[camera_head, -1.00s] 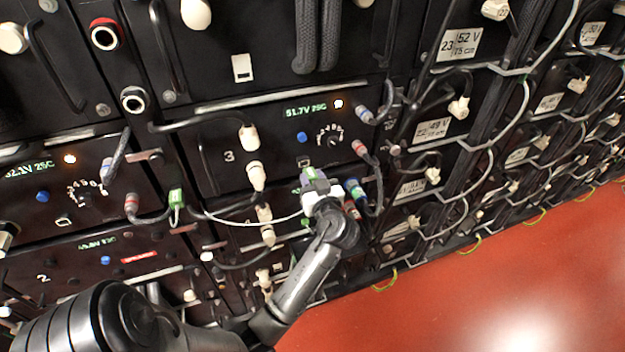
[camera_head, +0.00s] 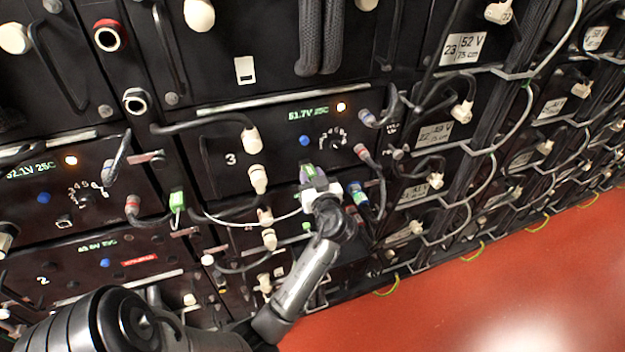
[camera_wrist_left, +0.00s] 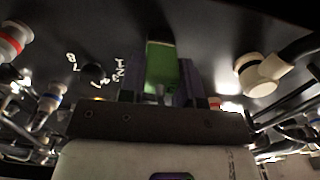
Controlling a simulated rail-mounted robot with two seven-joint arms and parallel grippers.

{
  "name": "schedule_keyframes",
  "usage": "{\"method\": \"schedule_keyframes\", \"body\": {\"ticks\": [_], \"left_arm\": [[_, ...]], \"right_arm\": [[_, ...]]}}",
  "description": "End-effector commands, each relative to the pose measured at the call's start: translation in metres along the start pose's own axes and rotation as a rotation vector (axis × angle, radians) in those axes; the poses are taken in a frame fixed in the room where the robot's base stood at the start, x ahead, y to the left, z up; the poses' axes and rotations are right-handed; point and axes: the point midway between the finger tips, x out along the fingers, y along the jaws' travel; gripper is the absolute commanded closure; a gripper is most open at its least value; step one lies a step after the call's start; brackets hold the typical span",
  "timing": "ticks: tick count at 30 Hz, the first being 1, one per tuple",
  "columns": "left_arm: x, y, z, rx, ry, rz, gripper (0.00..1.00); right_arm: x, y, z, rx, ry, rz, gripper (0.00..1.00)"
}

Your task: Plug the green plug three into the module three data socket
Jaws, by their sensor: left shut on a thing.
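Module three (camera_head: 231,160) is a black panel with the number 3, a lit green readout (camera_head: 307,113), a blue button and a dial. My left gripper (camera_head: 314,180) is in front of its lower middle, shut on the green plug three (camera_head: 308,171). The wrist view shows the green plug (camera_wrist_left: 161,66) between the purple fingers (camera_wrist_left: 186,85), pointing at the dark panel. The module three data socket is hidden behind the plug and fingers; I cannot tell whether they touch. A thin white cable (camera_head: 250,224) runs from near the gripper to a green connector (camera_head: 177,200). My right gripper is out of view.
Cream power connectors (camera_head: 257,178) stand left of the gripper. Red-grey (camera_head: 361,152) and blue-green (camera_head: 358,192) connectors with dark cables sit close on its right. Module two (camera_head: 44,280) lies lower left. The red floor (camera_head: 470,310) is clear at lower right.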

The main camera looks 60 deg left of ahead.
Motion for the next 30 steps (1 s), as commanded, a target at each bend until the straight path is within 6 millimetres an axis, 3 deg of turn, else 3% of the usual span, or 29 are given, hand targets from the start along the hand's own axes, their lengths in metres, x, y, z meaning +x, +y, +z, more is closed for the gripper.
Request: {"method": "schedule_keyframes", "body": {"ticks": [19, 20, 28, 30], "left_arm": [[0.0094, -0.0002, 0.0001, 0.0, 0.0, -0.001, 0.97], [0.0094, -0.0002, 0.0002, 0.0, 0.0, -0.001, 0.67], [0.009, -0.0001, 0.0, 0.0, 0.0, 0.0, 0.41], [0.0089, -0.0001, 0.0, 0.0, 0.0, 0.0, 0.39]], "right_arm": [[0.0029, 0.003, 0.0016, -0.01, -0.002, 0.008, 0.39], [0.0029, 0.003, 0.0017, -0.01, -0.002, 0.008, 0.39], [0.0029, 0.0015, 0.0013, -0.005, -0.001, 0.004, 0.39], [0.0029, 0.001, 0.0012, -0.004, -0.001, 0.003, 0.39]]}}
